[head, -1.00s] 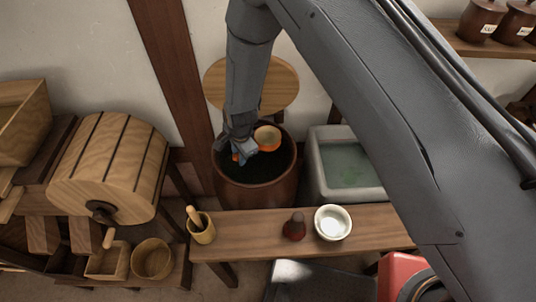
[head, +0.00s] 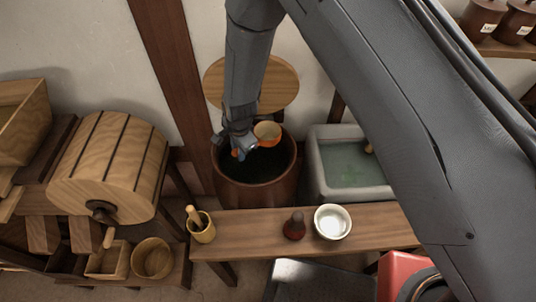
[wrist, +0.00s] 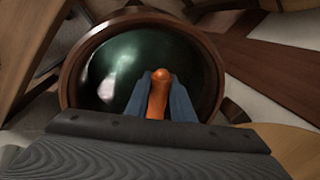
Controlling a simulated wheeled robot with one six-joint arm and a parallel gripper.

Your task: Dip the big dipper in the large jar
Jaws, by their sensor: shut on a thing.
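The large jar (head: 256,196) is a round brown vessel behind the bench, holding dark greenish liquid. Its rim (wrist: 68,82) encircles most of the wrist view. My gripper (head: 238,152) is over the jar's left part in the head view. It is shut on the orange handle (wrist: 157,100) of the big dipper, between its blue fingers (wrist: 160,82). The dipper's pale wooden cup (head: 267,131) with an orange edge shows at the jar's far side, apparently above the liquid. The cup cannot be made out in the wrist view.
A round wooden lid (head: 282,88) is behind the jar. A stone basin (head: 318,170) with greenish water stands to its right. A bench (head: 262,224) in front bears a mortar cup (head: 202,232), a small dark-red object (head: 294,228) and a white bowl (head: 332,222). A wooden drum (head: 105,165) stands left.

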